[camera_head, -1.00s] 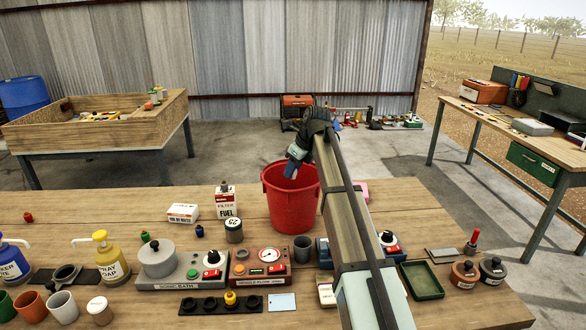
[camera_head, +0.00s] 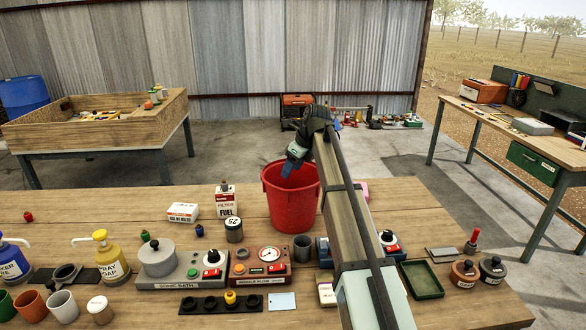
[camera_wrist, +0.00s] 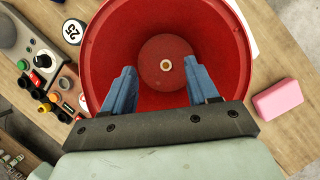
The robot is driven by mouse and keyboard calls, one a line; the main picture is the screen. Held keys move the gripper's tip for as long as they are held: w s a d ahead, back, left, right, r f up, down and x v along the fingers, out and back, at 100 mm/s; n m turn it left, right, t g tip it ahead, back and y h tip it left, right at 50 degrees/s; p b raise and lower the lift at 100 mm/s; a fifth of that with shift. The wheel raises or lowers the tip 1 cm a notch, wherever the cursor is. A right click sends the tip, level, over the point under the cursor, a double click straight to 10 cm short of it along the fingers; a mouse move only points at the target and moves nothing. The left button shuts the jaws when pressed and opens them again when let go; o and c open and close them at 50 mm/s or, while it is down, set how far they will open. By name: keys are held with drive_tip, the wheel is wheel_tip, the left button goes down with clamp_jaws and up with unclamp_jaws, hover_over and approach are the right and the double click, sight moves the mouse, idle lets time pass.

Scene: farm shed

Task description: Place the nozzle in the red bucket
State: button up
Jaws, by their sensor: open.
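The red bucket (camera_head: 291,205) stands upright on the wooden bench, and its open mouth fills much of the wrist view (camera_wrist: 93,45). My gripper (camera_head: 288,166) is over the bucket, pointing down into it. In the wrist view my gripper (camera_wrist: 161,78) has its two blue fingers wide apart, with nothing touching them. A small brass-coloured round piece with a dark centre, which looks like the nozzle seen end-on (camera_wrist: 164,64), shows over the middle of the bucket's floor, between and beyond the fingertips. Its side is not visible.
A fuel filter box (camera_head: 226,201) and a canister marked 25 (camera_head: 234,232) stand left of the bucket. A pink block (camera_wrist: 277,99) lies to its right. Devices, a black holder with a yellow piece (camera_head: 231,297) and a green tray (camera_head: 422,280) line the front.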

wheel_tip(320, 180, up, 7)
drive_tip(key=shift+f, duration=0.15)
idle(0.4)
